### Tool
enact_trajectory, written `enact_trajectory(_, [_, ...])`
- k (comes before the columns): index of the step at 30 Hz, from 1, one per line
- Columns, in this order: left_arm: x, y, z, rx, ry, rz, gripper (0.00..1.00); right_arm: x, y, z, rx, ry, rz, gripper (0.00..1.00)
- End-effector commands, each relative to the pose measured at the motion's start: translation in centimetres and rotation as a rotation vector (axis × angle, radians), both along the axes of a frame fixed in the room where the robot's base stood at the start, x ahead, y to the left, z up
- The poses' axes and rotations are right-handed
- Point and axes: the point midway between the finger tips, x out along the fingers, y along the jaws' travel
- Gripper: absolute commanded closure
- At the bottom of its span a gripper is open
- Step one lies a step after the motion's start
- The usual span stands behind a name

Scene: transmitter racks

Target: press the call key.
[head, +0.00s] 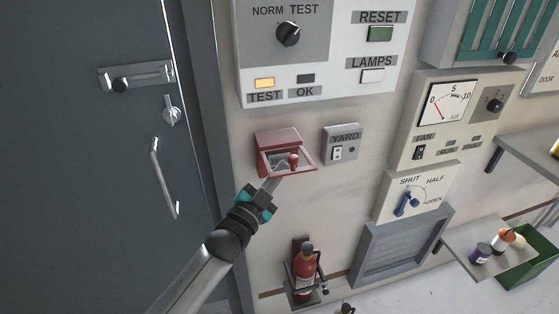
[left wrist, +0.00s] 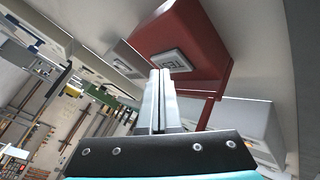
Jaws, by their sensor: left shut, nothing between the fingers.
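A red box (head: 278,139) is fixed to the wall panel in the middle of the head view. It has an open front, with a small red knob or lever (head: 293,158) and a greyish inside. No label reading "call" can be made out. My left gripper (head: 273,184) reaches up to the box's lower edge, shut and empty. In the left wrist view, the shut fingers (left wrist: 160,98) point at the red box (left wrist: 198,35), close to a grey square plate (left wrist: 172,61) on it. Whether they touch cannot be told. My right gripper is not in view.
A grey YARD switch box (head: 342,143) sits just right of the red box. Above is a TEST/OK panel (head: 335,85); at lower right are a valve dial (head: 415,195) and grey vent (head: 400,250). A fire extinguisher (head: 306,268) hangs below. A dark door (head: 90,180) fills the left.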

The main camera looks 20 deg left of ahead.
Motion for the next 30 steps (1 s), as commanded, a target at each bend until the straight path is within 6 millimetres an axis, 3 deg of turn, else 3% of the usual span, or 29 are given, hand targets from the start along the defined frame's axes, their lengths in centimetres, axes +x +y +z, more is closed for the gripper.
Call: enact_trajectory(30, [0.68, 0.46, -0.06, 0.0, 0.001, 0.0, 1.0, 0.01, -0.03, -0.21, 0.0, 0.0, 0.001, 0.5])
